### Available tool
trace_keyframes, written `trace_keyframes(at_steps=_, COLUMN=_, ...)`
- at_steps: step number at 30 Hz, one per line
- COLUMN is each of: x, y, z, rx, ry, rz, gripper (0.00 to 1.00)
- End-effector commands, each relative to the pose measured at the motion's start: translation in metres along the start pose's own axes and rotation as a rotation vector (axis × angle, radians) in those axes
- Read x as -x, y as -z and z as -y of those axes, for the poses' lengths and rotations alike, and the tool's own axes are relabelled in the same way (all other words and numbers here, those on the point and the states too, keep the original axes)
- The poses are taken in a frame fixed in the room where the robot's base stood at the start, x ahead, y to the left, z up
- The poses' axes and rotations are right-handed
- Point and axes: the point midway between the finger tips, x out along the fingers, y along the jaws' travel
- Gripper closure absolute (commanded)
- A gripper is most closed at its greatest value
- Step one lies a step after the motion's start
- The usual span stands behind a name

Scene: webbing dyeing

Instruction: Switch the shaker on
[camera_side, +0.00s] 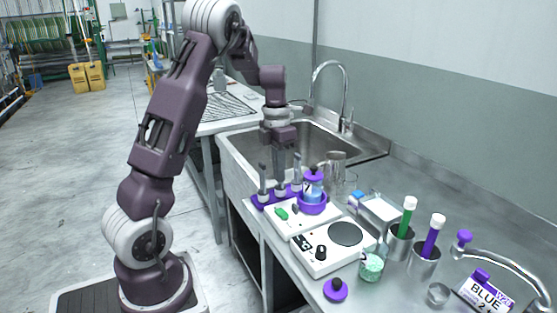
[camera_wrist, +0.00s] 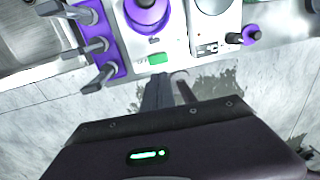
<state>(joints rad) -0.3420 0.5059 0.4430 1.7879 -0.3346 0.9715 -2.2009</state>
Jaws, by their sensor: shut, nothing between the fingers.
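The shaker (camera_side: 298,221) is a white box on the steel counter. I cannot tell which way the switch is set. My gripper (camera_side: 281,172) is above the front of the counter near the purple rack. In the wrist view its fingers (camera_wrist: 168,80) are shut and empty, just below the switch in the picture and apart from it.
The purple rack (camera_side: 258,205) with several upright grey-handled tools stands left of the shaker. A white hotplate (camera_side: 318,265) with a black knob stands to the right. Glassware and metal beakers (camera_side: 422,267) stand further right. The sink (camera_side: 265,145) lies behind.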

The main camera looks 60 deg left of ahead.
Motion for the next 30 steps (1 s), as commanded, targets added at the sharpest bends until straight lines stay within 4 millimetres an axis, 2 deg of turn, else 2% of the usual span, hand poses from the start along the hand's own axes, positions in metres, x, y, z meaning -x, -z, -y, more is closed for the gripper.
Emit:
trace_keyframes(at_steps=3, x=0.021, y=-0.001, z=-0.001, rx=0.001, ry=-0.003, rz=0.003, gripper=1.00)
trace_keyframes(at_steps=7, x=0.035, y=-0.001, z=-0.001, rx=0.001, ry=-0.002, rz=0.002, gripper=1.00)
trace_keyframes(at_steps=17, x=0.039, y=0.000, z=-0.001, rx=0.002, ry=-0.002, rz=0.001, gripper=1.00)
trace_keyframes(at_steps=20, x=0.045, y=0.001, z=0.008, rx=-0.067, ry=-0.002, rz=0.015, gripper=1.00)
trace_keyframes(at_steps=23, x=0.073, y=0.011, z=0.053, rx=-0.434, ry=-0.013, rz=0.081, gripper=1.00)
trace_keyframes(at_steps=26, x=0.106, y=0.044, z=0.124, rx=-1.084, ry=-0.090, rz=0.163, gripper=1.00)
trace_keyframes(at_steps=27, x=0.114, y=0.062, z=0.150, rx=-1.363, ry=-0.143, rz=0.182, gripper=1.00)
trace_keyframes(at_steps=30, x=0.123, y=0.113, z=0.200, rx=-2.027, ry=-0.325, rz=0.176, gripper=1.00)
